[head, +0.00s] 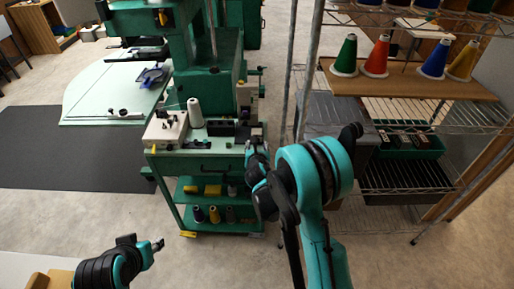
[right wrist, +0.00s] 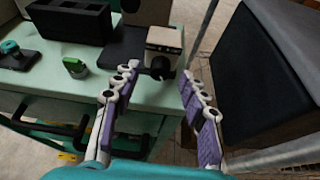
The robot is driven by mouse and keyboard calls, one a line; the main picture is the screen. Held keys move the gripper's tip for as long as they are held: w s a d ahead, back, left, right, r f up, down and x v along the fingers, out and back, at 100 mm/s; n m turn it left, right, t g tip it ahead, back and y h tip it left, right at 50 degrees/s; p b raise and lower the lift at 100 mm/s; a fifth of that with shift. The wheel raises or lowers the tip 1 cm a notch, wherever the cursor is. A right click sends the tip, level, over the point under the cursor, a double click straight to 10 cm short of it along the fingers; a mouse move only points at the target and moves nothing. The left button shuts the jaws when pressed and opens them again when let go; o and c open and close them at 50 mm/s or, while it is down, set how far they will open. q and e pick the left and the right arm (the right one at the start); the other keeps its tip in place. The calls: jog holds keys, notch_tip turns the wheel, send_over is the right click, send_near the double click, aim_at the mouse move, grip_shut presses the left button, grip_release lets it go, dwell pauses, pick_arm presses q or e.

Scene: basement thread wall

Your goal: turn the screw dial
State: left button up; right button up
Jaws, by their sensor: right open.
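A black round knob (right wrist: 161,68), which looks like the screw dial, sticks out from the front of a small beige box (right wrist: 165,42) at the edge of the green cart's top. In the right wrist view it shows in the gap between my right fingertips, with a finger to each side and no clear contact. My right gripper (head: 255,149) is open and empty at the cart's right front corner. In the head view it and my arm hide most of the knob. My left gripper (head: 157,245) is low at the left, away from the cart; its jaws are too small to read.
The green cart (head: 212,165) carries a white thread cone (head: 195,113) and a black block (right wrist: 70,20). A wire rack (head: 440,110) with coloured cones stands at the right. A black box (right wrist: 265,75) is close to my right finger. Floor is free at the left.

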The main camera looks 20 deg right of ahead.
jog(key=shift+x, duration=0.8)
grip_shut()
